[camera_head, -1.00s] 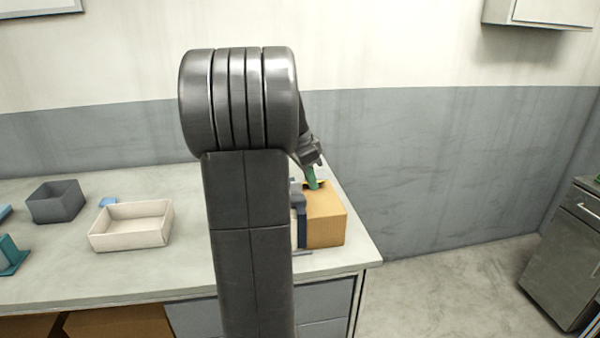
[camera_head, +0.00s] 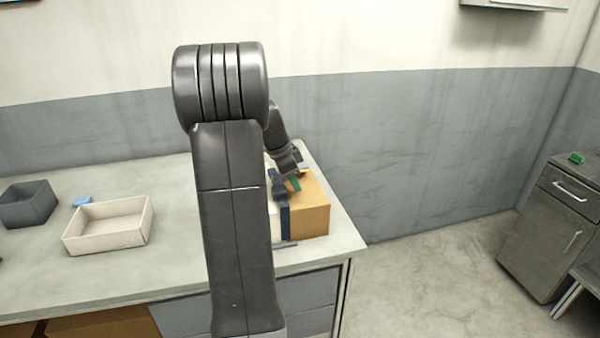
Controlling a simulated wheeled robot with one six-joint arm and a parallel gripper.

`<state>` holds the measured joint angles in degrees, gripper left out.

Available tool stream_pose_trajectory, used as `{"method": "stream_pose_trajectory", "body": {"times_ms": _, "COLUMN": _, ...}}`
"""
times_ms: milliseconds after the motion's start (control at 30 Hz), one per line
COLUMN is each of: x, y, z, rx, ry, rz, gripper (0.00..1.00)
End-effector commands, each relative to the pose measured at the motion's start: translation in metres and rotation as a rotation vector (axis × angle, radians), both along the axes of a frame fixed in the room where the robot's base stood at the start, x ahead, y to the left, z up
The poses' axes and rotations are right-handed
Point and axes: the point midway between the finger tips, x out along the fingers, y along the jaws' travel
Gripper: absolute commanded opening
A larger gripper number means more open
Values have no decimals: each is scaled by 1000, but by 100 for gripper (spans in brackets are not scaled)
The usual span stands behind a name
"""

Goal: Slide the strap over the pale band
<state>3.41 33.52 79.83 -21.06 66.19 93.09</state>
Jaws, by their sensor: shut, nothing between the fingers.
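A tan cardboard box (camera_head: 310,212) stands at the right end of the worktop. A dark blue strap (camera_head: 285,222) runs down its front face, with a grey-blue lump at its upper end, perhaps a buckle. A narrow pale strip (camera_head: 274,228), apparently the pale band, shows just left of the strap; most of it is hidden behind my arm. My gripper (camera_head: 294,185), with green on its end, is shut and empty. It is tilted down at the box top, just right of the strap's upper end. I cannot tell whether it touches the strap.
A cream tray (camera_head: 108,243) and a dark grey bin (camera_head: 27,205) stand on the worktop (camera_head: 185,250) to the left, with a small blue item (camera_head: 82,202) by them. My arm blocks the middle. A grey cabinet (camera_head: 548,230) with a green object (camera_head: 577,158) stands at right.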

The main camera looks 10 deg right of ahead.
Motion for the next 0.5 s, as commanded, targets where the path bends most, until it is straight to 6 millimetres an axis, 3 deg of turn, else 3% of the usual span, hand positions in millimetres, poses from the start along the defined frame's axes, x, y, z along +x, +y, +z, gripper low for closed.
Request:
{"method": "stream_pose_trajectory", "body": {"times_ms": 200, "x": -1, "y": 14, "z": 0, "rx": 0, "ry": 1, "rz": 0, "gripper": 0}}
{"method": "stream_pose_trajectory", "body": {"times_ms": 500, "x": -1, "y": 14, "z": 0, "rx": 0, "ry": 1, "rz": 0, "gripper": 0}}
